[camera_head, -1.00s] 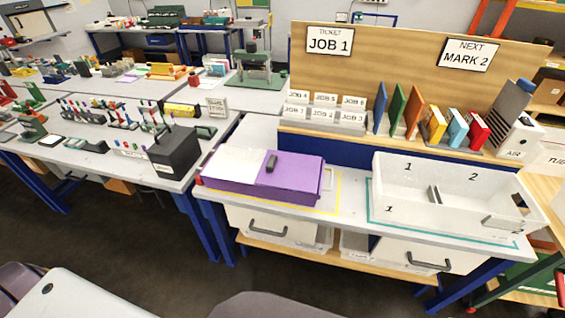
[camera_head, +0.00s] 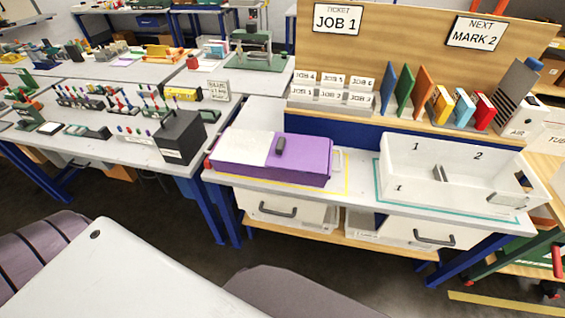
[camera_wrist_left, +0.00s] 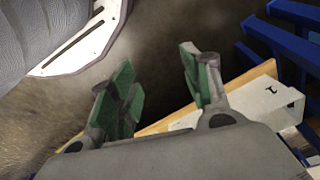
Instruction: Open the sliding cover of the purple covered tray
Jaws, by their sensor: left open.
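The purple covered tray (camera_head: 229,166) sits on the grey-white bench in the middle of the head view. Its purple sliding cover (camera_head: 306,160) lies over the right part and carries a dark handle (camera_head: 280,146). The left part of its top shows white. My left gripper (camera_wrist_left: 160,80) shows only in the left wrist view, with green-padded fingers apart and nothing between them. It is away from the tray, with floor beyond its fingers. My right gripper is not in view.
A white two-section bin (camera_head: 408,179) stands right of the tray. A dark box (camera_head: 181,138) stands on the bench to the left. Upright coloured boards (camera_head: 404,90) and job card holders (camera_head: 331,97) line the back. The bench front edge (camera_head: 380,208) is clear.

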